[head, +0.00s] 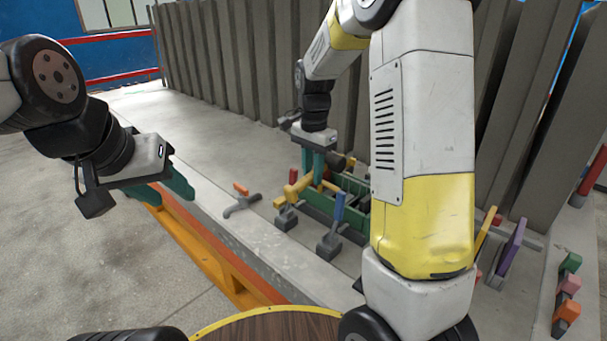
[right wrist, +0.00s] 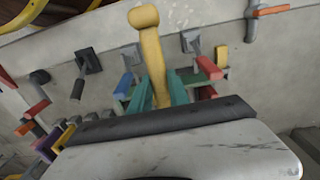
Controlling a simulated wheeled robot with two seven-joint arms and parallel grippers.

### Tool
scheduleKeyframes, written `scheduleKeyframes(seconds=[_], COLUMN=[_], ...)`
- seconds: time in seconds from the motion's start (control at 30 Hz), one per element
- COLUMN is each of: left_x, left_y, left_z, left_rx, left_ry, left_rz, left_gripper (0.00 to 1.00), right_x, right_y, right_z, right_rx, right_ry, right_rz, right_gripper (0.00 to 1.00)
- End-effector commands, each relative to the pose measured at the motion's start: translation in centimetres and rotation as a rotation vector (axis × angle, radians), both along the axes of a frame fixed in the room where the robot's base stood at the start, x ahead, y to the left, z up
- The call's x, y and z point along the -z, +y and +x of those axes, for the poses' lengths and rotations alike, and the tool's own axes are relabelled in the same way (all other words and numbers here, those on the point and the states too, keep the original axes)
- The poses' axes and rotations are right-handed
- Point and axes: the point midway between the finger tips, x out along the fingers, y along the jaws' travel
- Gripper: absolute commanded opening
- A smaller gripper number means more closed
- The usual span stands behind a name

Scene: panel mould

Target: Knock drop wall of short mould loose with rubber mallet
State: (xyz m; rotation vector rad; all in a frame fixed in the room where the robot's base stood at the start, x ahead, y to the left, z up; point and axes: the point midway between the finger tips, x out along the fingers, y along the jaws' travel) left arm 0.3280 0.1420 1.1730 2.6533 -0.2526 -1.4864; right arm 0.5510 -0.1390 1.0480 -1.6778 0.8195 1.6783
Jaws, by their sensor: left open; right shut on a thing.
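My right gripper (head: 316,166) is shut on the yellow handle (head: 296,189) of the mallet, low over the short mould. In the right wrist view the handle (right wrist: 152,58) stands between the teal fingers (right wrist: 163,92). The short mould (head: 318,216) has green walls and sits on the grey bed. My arm hides its right part, and which wall is the drop wall is unclear. My left gripper (head: 178,187) is open and empty beyond the bed's left edge.
Clamps with a blue lever (head: 338,207) and a grey base (head: 286,218) stand at the mould's near side. Grey ribbed panels (head: 240,65) rise behind.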

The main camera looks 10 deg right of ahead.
Motion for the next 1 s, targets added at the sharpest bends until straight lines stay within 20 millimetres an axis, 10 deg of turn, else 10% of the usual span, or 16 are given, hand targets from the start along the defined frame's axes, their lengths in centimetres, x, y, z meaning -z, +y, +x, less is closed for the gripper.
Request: scheduleKeyframes(seconds=[1.0], left_x=[0.0], left_y=[0.0], left_z=[0.0], left_rx=[0.0], left_ry=[0.0], left_rz=[0.0], left_gripper=[0.44], right_x=[-6.2], right_y=[0.0], right_z=[0.0], right_rx=[-0.001], right_ry=[-0.001], right_rz=[0.0], right_gripper=[0.0])
